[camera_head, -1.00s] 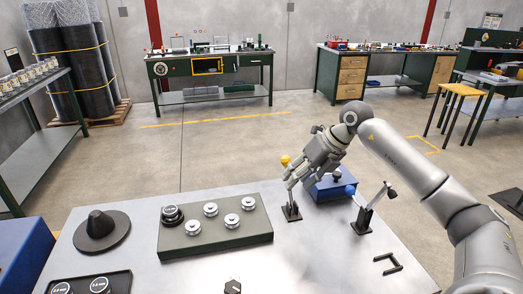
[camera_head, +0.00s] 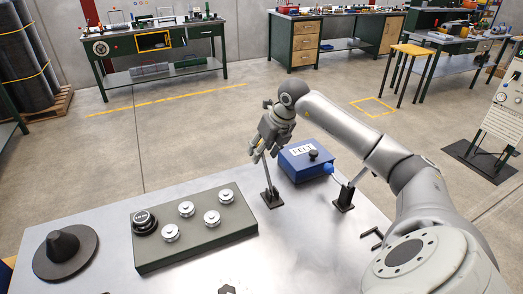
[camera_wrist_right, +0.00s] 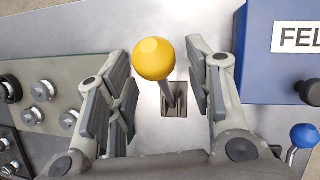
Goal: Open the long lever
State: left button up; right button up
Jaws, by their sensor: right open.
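A lever with a yellow ball knob (camera_wrist_right: 153,59) stands on a small dark base (camera_head: 271,199) on the metal table. In the head view its knob is hidden behind my right gripper (camera_head: 262,150), and only its lower rod (camera_head: 266,174) shows. In the right wrist view the gripper (camera_wrist_right: 163,98) is open, with one finger on each side of the rod and a gap to both. A second lever with a blue knob (camera_head: 328,168) and a dark base (camera_head: 344,198) stands to the right. My left gripper is not in view.
A blue box labelled FELT (camera_head: 303,160) stands close behind and right of the gripper. A green panel with several round knobs (camera_head: 215,240) lies left of the lever. A dark cone (camera_head: 64,247) and a black handle (camera_head: 371,238) are also on the table.

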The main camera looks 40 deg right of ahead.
jog(key=shift+x, duration=0.85)
jog(key=shift+c, duration=0.4)
grip_shut()
